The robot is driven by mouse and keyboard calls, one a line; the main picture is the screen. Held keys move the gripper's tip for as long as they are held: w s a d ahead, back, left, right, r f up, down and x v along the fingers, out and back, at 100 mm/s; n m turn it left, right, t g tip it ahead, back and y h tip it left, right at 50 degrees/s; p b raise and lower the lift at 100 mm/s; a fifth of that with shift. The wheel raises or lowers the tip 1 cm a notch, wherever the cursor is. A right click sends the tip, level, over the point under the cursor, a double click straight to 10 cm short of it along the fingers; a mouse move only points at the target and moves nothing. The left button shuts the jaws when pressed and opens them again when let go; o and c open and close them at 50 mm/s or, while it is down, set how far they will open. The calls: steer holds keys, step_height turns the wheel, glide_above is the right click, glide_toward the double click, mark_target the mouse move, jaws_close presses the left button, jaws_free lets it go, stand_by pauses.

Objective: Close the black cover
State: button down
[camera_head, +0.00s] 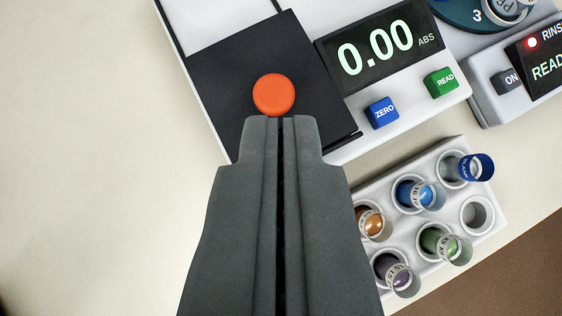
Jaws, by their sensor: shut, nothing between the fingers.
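The black cover (213,70) is a dark flat panel on the white instrument at the top centre. It has a round orange knob (273,94) near its middle. Whether the cover lies flat or is raised is hard to tell from this angle. My gripper (281,120) is shut and empty, pointing up the picture. Its fingertips are just below the orange knob in the picture and overlap the lower part of the cover. Whether they touch the knob or the cover cannot be told.
Right of the cover, the instrument has a display (376,47) reading 0.00 ABS, a blue ZERO button (382,112) and a green READ button (440,82). A white rack (487,176) with several coloured vials stands at the lower right. Another device (487,98) is at the upper right. The left bench is clear.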

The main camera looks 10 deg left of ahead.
steer(key=v, duration=0.9)
steer(key=s+d+f+t, duration=0.2)
steer(key=s+t, duration=0.2)
steer(key=s, duration=0.4)
steer(key=s+d+f+m+t+h, duration=0.1)
steer(key=s+d+f+t, duration=0.2)
steer(key=s, duration=0.5)
steer(key=shift+t, duration=0.9)
